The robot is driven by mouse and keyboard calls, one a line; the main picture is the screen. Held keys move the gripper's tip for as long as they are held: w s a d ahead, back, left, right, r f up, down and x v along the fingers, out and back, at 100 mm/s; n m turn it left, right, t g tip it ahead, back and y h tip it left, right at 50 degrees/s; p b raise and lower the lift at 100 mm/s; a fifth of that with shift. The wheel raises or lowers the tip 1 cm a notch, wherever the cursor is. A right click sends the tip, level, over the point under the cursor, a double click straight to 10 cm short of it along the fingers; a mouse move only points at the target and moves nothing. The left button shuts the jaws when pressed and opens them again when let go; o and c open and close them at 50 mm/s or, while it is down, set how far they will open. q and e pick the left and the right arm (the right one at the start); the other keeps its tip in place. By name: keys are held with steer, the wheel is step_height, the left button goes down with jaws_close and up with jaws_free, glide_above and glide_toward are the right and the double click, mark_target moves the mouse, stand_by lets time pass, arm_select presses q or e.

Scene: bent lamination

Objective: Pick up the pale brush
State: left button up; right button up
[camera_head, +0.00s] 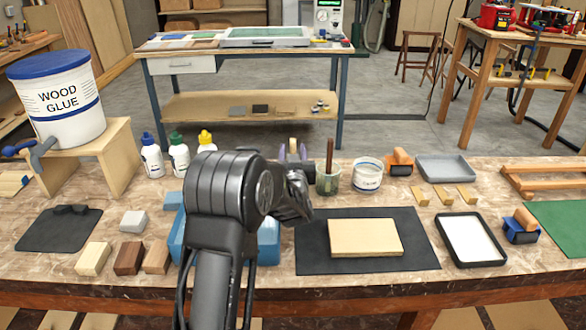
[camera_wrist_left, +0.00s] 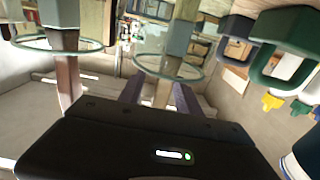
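The pale brush handle (camera_head: 293,145) stands upright in the head view, its top showing between the fingers of my left gripper (camera_head: 292,153). In the left wrist view the pale brush (camera_wrist_left: 161,93) rises from a glass jar (camera_wrist_left: 168,66) and lies between the two fingers of my left gripper (camera_wrist_left: 158,97). The fingers look apart, with a gap beside the handle. My arm hides this jar in the head view. A dark brown brush (camera_head: 330,155) stands in another glass jar (camera_head: 328,182) just to the right. My right gripper is not in view.
A white tub (camera_head: 367,174) stands right of the brown brush's jar. Glue bottles (camera_head: 179,155) stand to the left. A blue object (camera_head: 268,240) is partly hidden behind my arm. A pale board (camera_head: 364,238) lies on a black mat (camera_head: 313,255); a black-rimmed tray (camera_head: 501,257) is farther right.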

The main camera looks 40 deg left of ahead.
arm_select(q)
steer(key=shift+c, duration=0.4)
jaws_close()
